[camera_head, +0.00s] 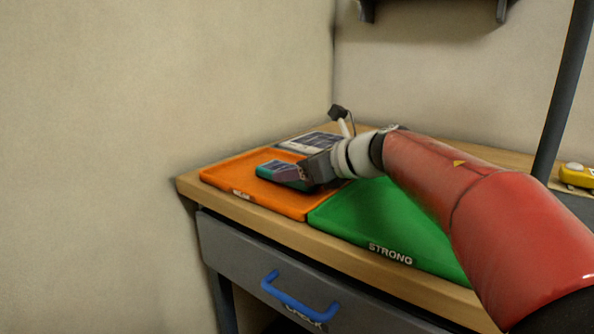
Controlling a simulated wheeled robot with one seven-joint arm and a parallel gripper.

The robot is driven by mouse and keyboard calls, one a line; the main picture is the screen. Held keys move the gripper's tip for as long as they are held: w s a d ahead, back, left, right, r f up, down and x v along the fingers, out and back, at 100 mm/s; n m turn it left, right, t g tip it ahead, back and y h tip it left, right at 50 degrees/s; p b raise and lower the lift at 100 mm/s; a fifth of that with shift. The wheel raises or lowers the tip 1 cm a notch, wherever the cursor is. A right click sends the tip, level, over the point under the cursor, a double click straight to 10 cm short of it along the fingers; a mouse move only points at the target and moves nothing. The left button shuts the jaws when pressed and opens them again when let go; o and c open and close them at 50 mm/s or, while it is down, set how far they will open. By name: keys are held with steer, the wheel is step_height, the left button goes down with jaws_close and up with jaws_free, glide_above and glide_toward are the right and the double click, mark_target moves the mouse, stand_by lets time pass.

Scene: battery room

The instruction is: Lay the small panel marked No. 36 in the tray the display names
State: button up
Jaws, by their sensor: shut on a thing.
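My gripper (298,177) is over the orange tray (226,178) on the left of the bench, shut on a small teal-edged panel with a dark face (268,169). The panel is at or just above the tray floor; I cannot tell whether it touches. No number can be read on it. The orange tray's front label is too small to read surely. The green tray (380,215), marked STRONG, is just right of it and looks empty where it shows; my arm hides part of it. No display with a readable tray name is in view.
A flat panel with a dark grid (312,142) lies behind the orange tray. A yellow device (577,174) sits at the far right, near a dark upright post (563,90). A grey drawer with a blue handle (298,298) is below the bench top. The wall closes off the left.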

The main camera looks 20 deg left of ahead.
steer(key=shift+f, duration=0.2)
steer(key=o, duration=1.2)
steer(key=shift+c, duration=0.2)
steer(key=shift+r, duration=0.25)
steer(key=v, duration=1.1)
steer(key=shift+s+d+r, duration=0.15)
steer(key=shift+d, duration=0.25)
